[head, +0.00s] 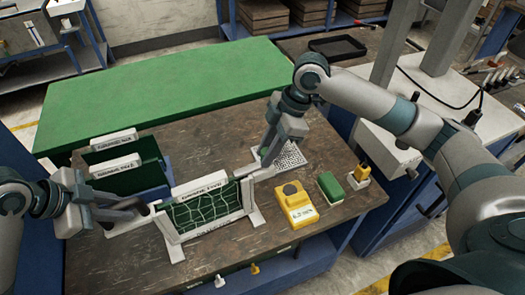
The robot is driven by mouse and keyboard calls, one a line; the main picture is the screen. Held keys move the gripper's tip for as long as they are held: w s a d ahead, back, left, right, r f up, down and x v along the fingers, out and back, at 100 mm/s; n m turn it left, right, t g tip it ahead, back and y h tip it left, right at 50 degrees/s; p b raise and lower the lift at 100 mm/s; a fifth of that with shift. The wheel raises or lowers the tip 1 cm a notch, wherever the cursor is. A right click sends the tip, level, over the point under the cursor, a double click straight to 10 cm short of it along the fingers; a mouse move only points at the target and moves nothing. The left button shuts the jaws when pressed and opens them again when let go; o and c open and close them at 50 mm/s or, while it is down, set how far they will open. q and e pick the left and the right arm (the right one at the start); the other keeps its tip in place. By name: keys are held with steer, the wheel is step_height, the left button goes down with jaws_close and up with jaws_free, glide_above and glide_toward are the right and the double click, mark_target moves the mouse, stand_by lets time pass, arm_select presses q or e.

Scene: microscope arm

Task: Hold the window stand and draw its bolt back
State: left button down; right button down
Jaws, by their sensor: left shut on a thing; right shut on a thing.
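The window stand (172,242) is a pale frame on splayed feet holding a dark green panel with light wavy lines. It stands upright near the front of the wooden table, with a labelled white strip along its top. My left gripper (142,211) is shut at the stand's left post. My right gripper (262,160) reaches down from behind and is shut at a pale bar by the stand's upper right corner. This bar seems to be the bolt (243,173). Its end and the exact contact at both fingertips are too small to make out.
A yellow device (296,205), a green block (330,187) and a yellow-topped piece (361,173) sit to the right. A speckled plate (290,158) lies behind. A green mat (170,90) covers the farther bench.

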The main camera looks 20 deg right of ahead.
steer(key=d, duration=0.5)
steer(key=shift+w+d, duration=0.2)
steer(key=shift+w, duration=0.1)
steer(key=c, duration=1.5)
jaws_free()
steer(key=shift+o, duration=0.2)
steer(key=shift+a, duration=0.1)
steer(key=shift+r, duration=0.15)
steer(key=v, duration=1.1)
steer(key=shift+r, duration=0.4)
